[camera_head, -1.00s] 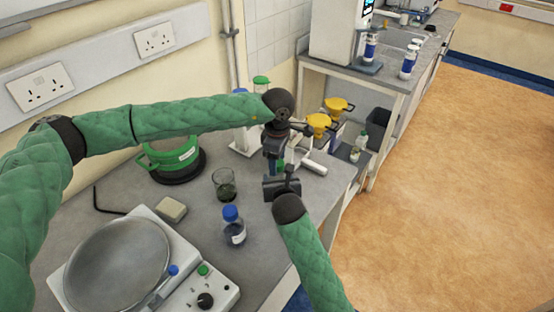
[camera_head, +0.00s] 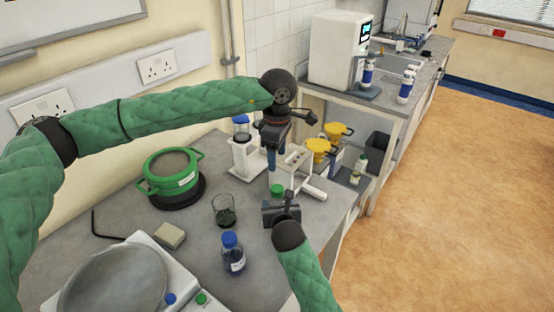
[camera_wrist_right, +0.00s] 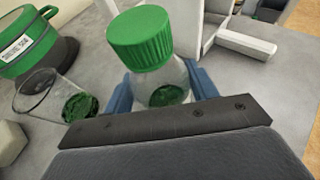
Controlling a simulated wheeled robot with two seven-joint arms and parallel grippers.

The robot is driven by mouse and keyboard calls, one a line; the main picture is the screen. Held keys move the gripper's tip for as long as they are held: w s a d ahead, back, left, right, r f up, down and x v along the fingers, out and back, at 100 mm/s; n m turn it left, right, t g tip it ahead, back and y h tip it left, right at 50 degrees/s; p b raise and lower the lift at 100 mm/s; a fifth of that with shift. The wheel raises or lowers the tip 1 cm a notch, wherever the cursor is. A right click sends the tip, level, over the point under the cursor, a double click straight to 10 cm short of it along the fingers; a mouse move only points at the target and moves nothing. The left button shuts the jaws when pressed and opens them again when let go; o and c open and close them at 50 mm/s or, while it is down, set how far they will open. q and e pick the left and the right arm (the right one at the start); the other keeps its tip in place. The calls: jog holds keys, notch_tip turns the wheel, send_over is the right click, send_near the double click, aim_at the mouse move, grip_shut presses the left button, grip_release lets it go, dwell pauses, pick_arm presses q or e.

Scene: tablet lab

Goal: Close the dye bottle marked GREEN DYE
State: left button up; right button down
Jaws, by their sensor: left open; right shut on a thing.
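A clear bottle (camera_wrist_right: 163,92) with dark green contents stands between the blue fingers of my right gripper (camera_wrist_right: 162,84), which is shut on it. A ribbed green cap (camera_wrist_right: 142,36) sits on its neck and also shows in the head view (camera_head: 277,190). No label on this bottle is readable. In the head view my right gripper (camera_head: 280,205) hides most of the bottle.
A glass beaker (camera_head: 224,212) with green residue and a blue-capped bottle (camera_head: 233,256) stand left of the held bottle. White stands (camera_head: 246,160) are behind. The bench edge is close on the right.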

jog(key=shift+c, duration=1.9)
grip_release()
jog(key=shift+s, duration=0.35)
jog(key=b+v, duration=0.2)
jog(key=v, duration=0.3)
jog(key=shift+s+d+r+b, duration=0.1)
jog(key=shift+s+r+b, duration=0.05)
jog(key=shift+s+b, duration=0.2)
jog(key=shift+s+r, duration=0.35)
jog(key=shift+s, duration=0.25)
jog(key=shift+d, duration=0.1)
